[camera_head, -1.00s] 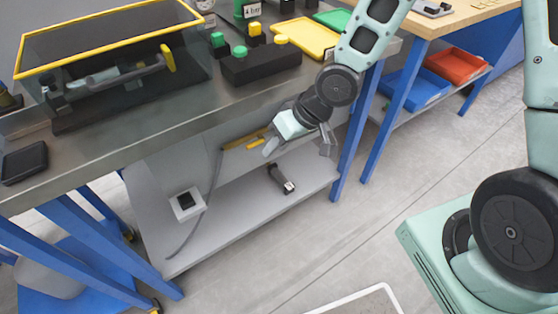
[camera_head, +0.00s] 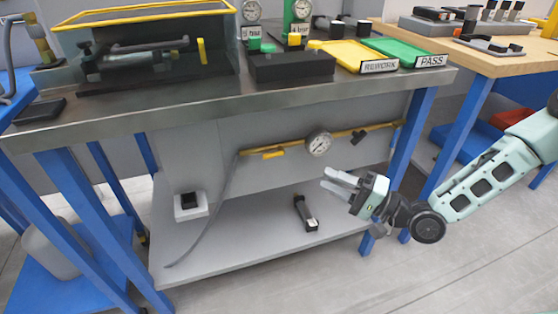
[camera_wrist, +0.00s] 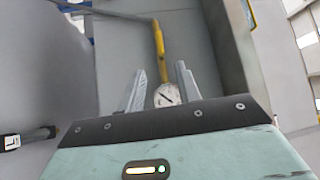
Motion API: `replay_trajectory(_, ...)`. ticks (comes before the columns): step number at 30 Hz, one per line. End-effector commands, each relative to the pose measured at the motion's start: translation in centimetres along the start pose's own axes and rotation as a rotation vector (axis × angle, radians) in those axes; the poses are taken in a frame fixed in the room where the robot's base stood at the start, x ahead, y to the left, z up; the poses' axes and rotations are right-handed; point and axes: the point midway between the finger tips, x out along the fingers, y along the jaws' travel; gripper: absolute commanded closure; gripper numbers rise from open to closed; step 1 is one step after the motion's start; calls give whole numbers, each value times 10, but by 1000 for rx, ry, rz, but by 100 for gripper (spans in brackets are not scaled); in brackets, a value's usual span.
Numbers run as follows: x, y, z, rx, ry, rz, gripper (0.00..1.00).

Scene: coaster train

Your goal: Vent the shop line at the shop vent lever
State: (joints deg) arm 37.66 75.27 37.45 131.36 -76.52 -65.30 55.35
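A yellow pipe (camera_head: 290,146) runs along the panel under the bench, with a round white gauge (camera_head: 319,143) on it. A yellow lever (camera_head: 272,155) sits just below the pipe, left of the gauge. A small dark part (camera_head: 357,136) sits on the pipe right of the gauge. No label shows which one is the shop vent lever. My gripper (camera_head: 332,181) is open and empty, below the gauge and pointing left. In the wrist view my gripper (camera_wrist: 161,84) has its fingers apart, with the gauge (camera_wrist: 166,96) and yellow pipe (camera_wrist: 160,52) seen between them, touching neither.
The metal bench top (camera_head: 190,100) overhangs the pipe. A grey shelf (camera_head: 250,245) below holds a black tool (camera_head: 306,213) and a white box with a black top (camera_head: 190,206). A grey hose (camera_head: 217,208) hangs from the pipe's left end. A blue leg (camera_head: 412,140) stands behind my arm.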

Motion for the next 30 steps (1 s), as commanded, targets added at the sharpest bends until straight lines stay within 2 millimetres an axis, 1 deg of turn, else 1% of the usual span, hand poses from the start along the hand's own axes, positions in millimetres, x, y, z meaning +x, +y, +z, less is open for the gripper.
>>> replay_trajectory(1,12,1,1,-1,-5,-2,66)
replay_trajectory(3,26,1,2,-1,-5,-1,66)
replay_trajectory(12,89,1,2,-1,-5,1,66)
replay_trajectory(18,124,1,2,-2,-4,2,66)
replay_trajectory(21,135,2,1,-2,-2,3,66)
replay_trajectory(24,142,1,1,-2,-2,2,66)
replay_trajectory(30,145,1,0,-1,-1,3,66)
